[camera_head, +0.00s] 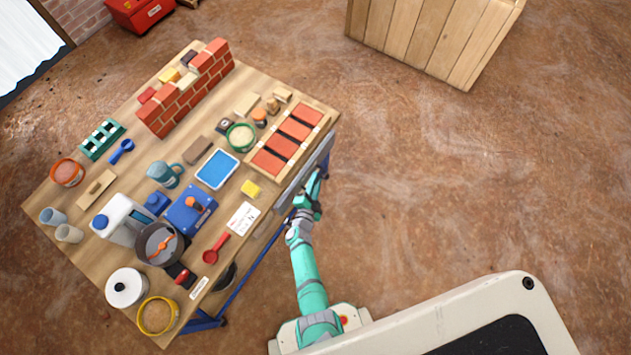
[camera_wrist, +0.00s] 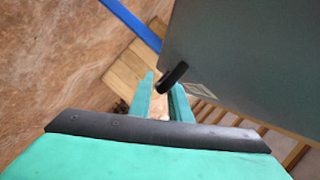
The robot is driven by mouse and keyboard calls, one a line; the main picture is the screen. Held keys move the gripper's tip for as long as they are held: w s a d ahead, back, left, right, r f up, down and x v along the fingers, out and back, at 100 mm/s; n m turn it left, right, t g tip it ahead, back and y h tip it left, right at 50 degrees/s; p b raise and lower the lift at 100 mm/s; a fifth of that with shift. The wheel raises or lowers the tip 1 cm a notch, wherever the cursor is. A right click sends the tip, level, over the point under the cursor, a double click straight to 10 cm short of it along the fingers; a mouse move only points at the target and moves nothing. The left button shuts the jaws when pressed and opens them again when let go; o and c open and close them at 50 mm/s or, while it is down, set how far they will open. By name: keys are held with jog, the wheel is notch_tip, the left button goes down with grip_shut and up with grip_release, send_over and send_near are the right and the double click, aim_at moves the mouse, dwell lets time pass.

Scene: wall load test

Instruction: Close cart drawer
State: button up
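The cart is a wood-topped bench (camera_head: 105,265) on a blue frame at left in the head view. A grey drawer front (camera_head: 300,180) runs along its right edge, standing slightly out from the top. In the wrist view a large grey panel (camera_wrist: 250,50) fills the upper right, with a small label on it. A short black handle (camera_wrist: 175,74) sticks out from it. My gripper (camera_head: 310,188) is beside the drawer front; in the wrist view its teal fingers (camera_wrist: 163,85) are parted, with the handle at their tips. Whether they touch it is unclear.
The cart top holds a brick wall piece (camera_head: 185,95), a tray of red bricks (camera_head: 288,140), a blue box (camera_head: 190,210), pots and cups. A wooden crate (camera_head: 430,35) stands at the top right. The brown floor right of the cart is clear.

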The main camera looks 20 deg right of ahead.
aim_at(308, 177)
grip_shut()
jog(key=shift+w+a, duration=0.5)
jog(key=shift+w, duration=0.2)
jog(key=shift+w+a, duration=0.5)
jog(key=shift+w, duration=0.15)
jog(key=shift+a, duration=0.15)
grip_release()
jog(key=shift+s, duration=0.1)
jog(key=v, duration=1.1)
jog(key=shift+d, duration=0.2)
